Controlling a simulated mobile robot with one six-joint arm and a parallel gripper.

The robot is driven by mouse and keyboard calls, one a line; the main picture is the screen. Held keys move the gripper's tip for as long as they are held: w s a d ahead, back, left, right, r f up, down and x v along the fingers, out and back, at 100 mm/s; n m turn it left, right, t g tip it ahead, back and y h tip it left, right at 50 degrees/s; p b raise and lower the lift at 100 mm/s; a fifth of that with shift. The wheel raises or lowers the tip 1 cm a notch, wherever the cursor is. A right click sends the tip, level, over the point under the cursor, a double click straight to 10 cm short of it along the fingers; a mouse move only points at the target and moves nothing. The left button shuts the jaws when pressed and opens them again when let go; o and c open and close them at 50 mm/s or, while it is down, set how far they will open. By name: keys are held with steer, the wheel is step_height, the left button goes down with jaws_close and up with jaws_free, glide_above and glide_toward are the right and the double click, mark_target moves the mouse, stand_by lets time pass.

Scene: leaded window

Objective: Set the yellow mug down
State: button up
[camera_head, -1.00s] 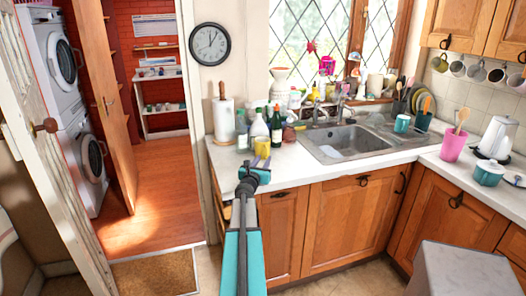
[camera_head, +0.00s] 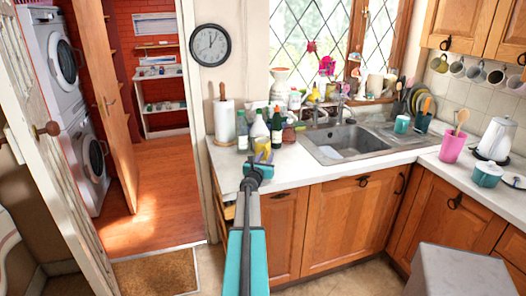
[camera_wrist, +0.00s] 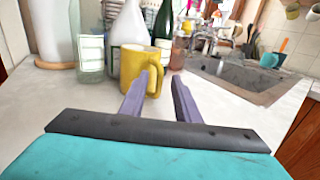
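The yellow mug (camera_wrist: 136,66) stands upright on the white countertop (camera_wrist: 60,100) in the wrist view, with its handle facing right. My gripper (camera_wrist: 160,78) is open at the mug's near side. Its left finger overlaps the mug's body in the picture, and its right finger is apart to the right, with the handle showing between the fingertips. I cannot tell whether the left finger touches the mug. In the head view the mug (camera_head: 262,144) is partly hidden behind my gripper (camera_head: 263,158).
Bottles (camera_head: 260,127) stand close behind the mug, with a paper towel roll (camera_head: 224,121) to the left. The sink (camera_head: 343,142) is to the right. Bare counter lies in front of the mug and between it and the sink.

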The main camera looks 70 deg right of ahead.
steer(key=shift+d, duration=0.4)
steer(key=shift+c, duration=0.4)
jaws_close()
